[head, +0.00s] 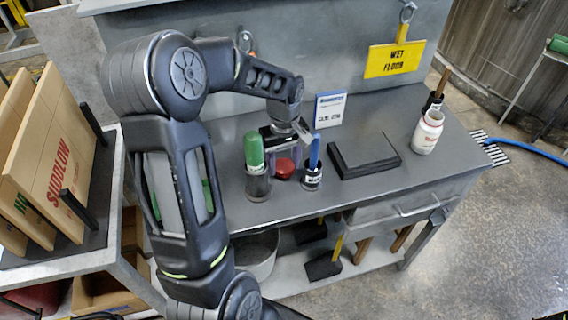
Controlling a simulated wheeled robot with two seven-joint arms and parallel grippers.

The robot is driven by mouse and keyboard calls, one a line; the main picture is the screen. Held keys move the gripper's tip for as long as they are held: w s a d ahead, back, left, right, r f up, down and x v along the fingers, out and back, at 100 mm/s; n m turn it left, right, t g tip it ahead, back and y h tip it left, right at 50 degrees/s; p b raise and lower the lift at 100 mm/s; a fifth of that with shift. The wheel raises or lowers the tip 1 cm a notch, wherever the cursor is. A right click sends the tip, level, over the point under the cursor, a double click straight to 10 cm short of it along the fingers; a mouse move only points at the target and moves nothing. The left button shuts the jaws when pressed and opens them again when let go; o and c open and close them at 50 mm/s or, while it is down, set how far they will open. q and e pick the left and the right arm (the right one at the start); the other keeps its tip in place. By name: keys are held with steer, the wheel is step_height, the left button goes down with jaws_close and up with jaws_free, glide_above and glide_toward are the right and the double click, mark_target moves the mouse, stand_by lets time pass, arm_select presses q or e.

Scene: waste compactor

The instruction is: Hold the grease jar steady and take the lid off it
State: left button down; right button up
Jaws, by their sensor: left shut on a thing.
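My left gripper (287,154) reaches down to the bench from above, at its middle. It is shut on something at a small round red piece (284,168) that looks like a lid. The red piece sits low, between a green-topped dark container (256,170) and a dark cup with a blue-handled tool (312,175). Any jar body under the red piece is hard to make out, and the grip itself is partly hidden. A white jar (427,132) with a red band stands upright at the bench's right end, apart from the gripper. My right gripper is out of view.
The grey bench (300,202) carries a black tray-like block (363,155) and a small white sign (330,109). A yellow wet-floor sign (395,59) hangs on the back panel. A brush (324,266) is on the lower shelf. Bench space in front of the containers is clear.

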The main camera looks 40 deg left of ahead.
mark_target(285, 166)
arm_select(q)
steer(key=shift+f, duration=0.55)
steer(key=shift+f, duration=0.1)
steer(key=c, duration=0.6)
jaws_free()
steer(key=shift+c, duration=0.2)
step_height(285, 166, up, 12)
steer(key=b, duration=0.1)
steer(key=shift+d, duration=0.1)
